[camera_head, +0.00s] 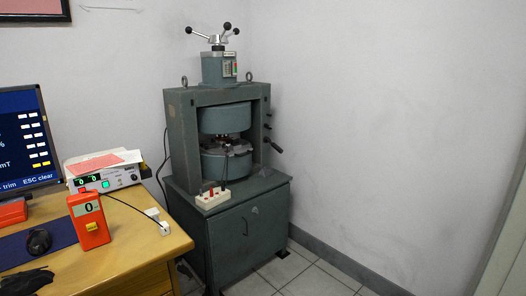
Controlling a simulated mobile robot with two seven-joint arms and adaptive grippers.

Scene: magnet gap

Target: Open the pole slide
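A grey-green electromagnet (182,130) stands on a cabinet in the middle of the head view. Its upper pole (224,119) and lower pole (226,165) are round drums, with a narrow gap (228,142) between them holding small dark parts. A three-armed handle with black knobs (218,40) tops the column (214,68). A lever with a dark grip (276,147) and small knobs stick out on the frame's right side. I cannot tell which part is the pole slide.
A white terminal box (213,198) sits on the cabinet (240,238). Tiled floor at right is clear.

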